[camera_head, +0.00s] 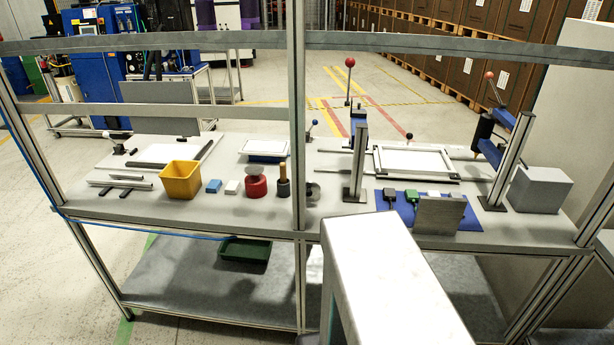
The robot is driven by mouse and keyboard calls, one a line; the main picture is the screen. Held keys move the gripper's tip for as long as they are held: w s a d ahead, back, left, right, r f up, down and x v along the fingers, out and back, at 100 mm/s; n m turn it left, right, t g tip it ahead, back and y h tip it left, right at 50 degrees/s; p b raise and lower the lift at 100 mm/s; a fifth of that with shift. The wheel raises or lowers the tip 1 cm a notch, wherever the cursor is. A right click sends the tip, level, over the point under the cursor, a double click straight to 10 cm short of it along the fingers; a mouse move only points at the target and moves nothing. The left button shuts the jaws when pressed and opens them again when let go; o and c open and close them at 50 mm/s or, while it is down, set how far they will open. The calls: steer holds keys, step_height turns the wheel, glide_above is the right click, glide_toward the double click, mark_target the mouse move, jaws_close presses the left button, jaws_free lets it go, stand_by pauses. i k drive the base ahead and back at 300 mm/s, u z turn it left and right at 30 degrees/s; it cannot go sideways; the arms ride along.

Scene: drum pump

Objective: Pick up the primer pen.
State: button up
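I cannot single out the primer pen with certainty. The likeliest match is a tan-topped stick in a dark cylinder (284,181), upright on the workbench (220,207) just left of the middle post. Small dark bars (130,189) also lie flat at the bench's left end, too small to identify. My gripper does not show in this view, so its state and what it holds cannot be seen.
Beside the dark cylinder are a red can (256,187), a white block (232,187), a blue block (213,186) and a yellow bin (180,181). The middle post (298,110) and front rails (150,42) stand before the bench. A blue mat (465,220) lies right.

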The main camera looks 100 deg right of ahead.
mark_target(283, 166)
steer(key=u, duration=0.2)
steer(key=k, duration=0.6)
steer(key=z, duration=1.35)
steer(key=i, duration=1)
steer(key=u, duration=0.1)
